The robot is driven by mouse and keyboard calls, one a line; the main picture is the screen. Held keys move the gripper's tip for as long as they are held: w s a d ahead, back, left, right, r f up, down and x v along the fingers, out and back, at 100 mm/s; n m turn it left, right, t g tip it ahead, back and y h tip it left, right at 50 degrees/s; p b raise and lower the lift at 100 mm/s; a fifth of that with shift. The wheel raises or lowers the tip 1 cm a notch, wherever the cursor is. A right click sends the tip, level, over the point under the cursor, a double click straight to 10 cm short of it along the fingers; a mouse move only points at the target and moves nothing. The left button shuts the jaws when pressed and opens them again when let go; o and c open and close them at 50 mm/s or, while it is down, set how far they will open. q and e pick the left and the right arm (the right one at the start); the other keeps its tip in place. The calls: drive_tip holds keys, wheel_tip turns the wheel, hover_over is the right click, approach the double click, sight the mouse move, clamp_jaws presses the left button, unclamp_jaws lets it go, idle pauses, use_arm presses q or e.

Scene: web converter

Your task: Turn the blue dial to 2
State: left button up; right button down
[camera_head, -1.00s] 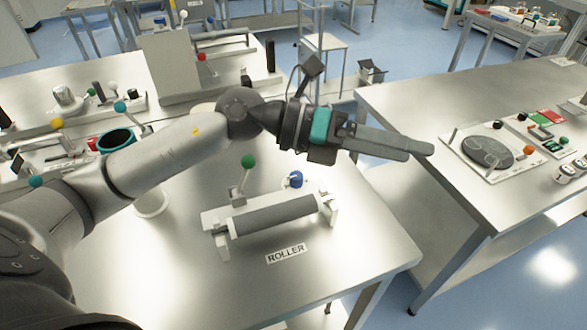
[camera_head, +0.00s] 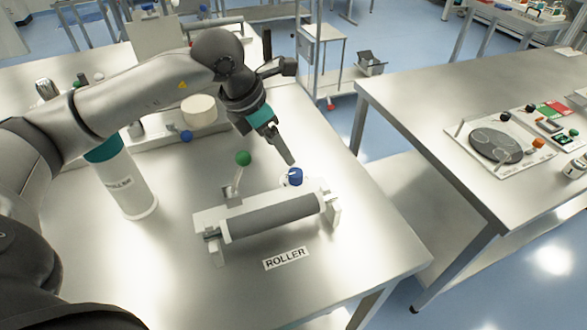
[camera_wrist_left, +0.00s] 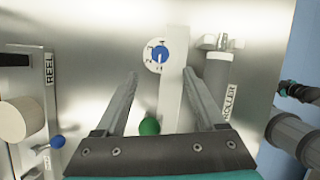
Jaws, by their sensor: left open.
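The blue dial (camera_head: 294,177) sits at the back right of the roller unit (camera_head: 268,216) on the metal table. In the left wrist view the blue dial (camera_wrist_left: 160,54) is on a round white face with small marks, which are too small to read. My left gripper (camera_head: 291,162) points down just above and behind the dial. In the wrist view its two fingers (camera_wrist_left: 160,76) are spread apart, with the dial ahead between them and nothing held.
A green-knobbed lever (camera_head: 243,158) stands left of the dial on the roller unit. A white cylinder (camera_head: 127,184) stands on the table at left. A second table (camera_head: 430,130) with a dark round disc is at right, across a gap.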

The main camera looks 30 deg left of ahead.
sight(296, 172)
use_arm(q)
drive_tip(key=x, duration=0.9)
drive_tip(key=shift+w+d+f+b, duration=0.1)
drive_tip(key=shift+w+f+b, duration=0.1)
drive_tip(key=shift+f+b, duration=0.2)
drive_tip(key=shift+r, duration=0.1)
drive_tip(key=shift+c, duration=0.3)
clamp_jaws()
